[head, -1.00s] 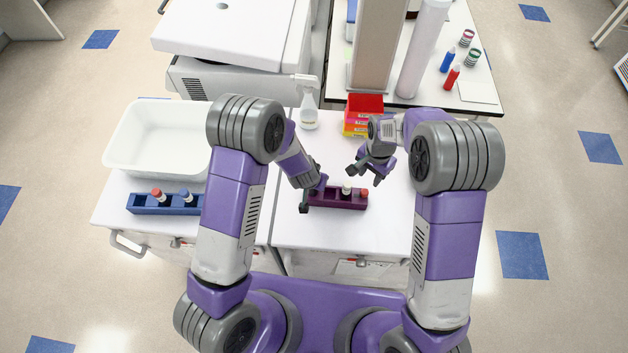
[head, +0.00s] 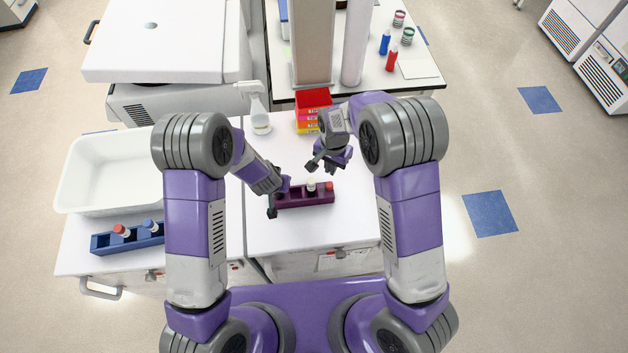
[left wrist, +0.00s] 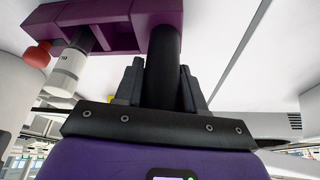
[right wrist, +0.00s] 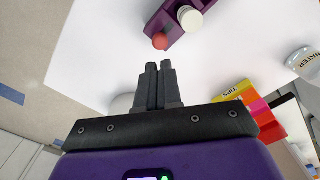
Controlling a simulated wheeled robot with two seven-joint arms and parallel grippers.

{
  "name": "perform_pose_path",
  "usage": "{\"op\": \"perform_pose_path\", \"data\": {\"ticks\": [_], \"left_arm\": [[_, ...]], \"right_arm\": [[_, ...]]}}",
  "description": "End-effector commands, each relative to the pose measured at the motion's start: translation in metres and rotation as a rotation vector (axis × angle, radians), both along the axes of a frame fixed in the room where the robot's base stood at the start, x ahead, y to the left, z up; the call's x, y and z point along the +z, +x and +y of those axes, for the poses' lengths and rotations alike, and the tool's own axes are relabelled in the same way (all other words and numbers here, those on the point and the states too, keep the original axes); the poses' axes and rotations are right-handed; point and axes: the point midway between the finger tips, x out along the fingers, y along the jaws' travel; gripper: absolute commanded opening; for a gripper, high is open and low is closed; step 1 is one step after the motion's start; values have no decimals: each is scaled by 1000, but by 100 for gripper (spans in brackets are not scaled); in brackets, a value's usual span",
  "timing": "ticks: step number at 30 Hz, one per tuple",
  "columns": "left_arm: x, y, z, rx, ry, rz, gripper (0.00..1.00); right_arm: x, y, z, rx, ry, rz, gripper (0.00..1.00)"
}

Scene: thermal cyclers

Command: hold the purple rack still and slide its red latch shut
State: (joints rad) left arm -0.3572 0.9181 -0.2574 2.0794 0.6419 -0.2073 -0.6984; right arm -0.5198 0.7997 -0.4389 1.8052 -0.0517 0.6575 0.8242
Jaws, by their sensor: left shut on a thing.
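The purple rack (head: 301,197) lies on the white bench top in the head view. A white-capped vial (head: 311,184) stands in it. The red latch (head: 329,186) is a small red knob at its right end; it also shows in the right wrist view (right wrist: 160,41). My left gripper (head: 273,208) is at the rack's left end. In the left wrist view its fingers (left wrist: 158,85) are shut on a dark round post joined to the rack. My right gripper (head: 321,168) is just behind the latch, apart from it. In the right wrist view its fingers (right wrist: 160,72) are together and empty.
A blue rack (head: 104,244) with capped vials and a white tub (head: 80,185) are at the left. A spray bottle (head: 260,120) and stacked coloured boxes (head: 313,100) stand behind the purple rack. Bench top is clear in front and to the right.

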Motion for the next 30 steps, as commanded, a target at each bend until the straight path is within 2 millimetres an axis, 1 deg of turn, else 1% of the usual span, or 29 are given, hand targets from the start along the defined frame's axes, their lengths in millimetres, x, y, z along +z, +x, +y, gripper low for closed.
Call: {"op": "perform_pose_path", "data": {"ticks": [5, 12, 16, 23, 30], "left_arm": [[0, 0, 0, 0, 0, -1, 3], [0, 0, 0, 0, 0, -1, 3], [0, 0, 0, 0, 0, -1, 3], [0, 0, 0, 0, 0, -1, 3], [0, 0, 0, 0, 0, 0, 3]], "right_arm": [[-9, -5, -12, -73, 44, 41, 0], [-30, -19, -43, -319, 208, 157, 0], [-37, -25, -60, -466, 311, 213, 0], [-41, -31, -91, -724, 496, 286, 0], [-37, -33, -127, -967, 682, 323, 0]]}}
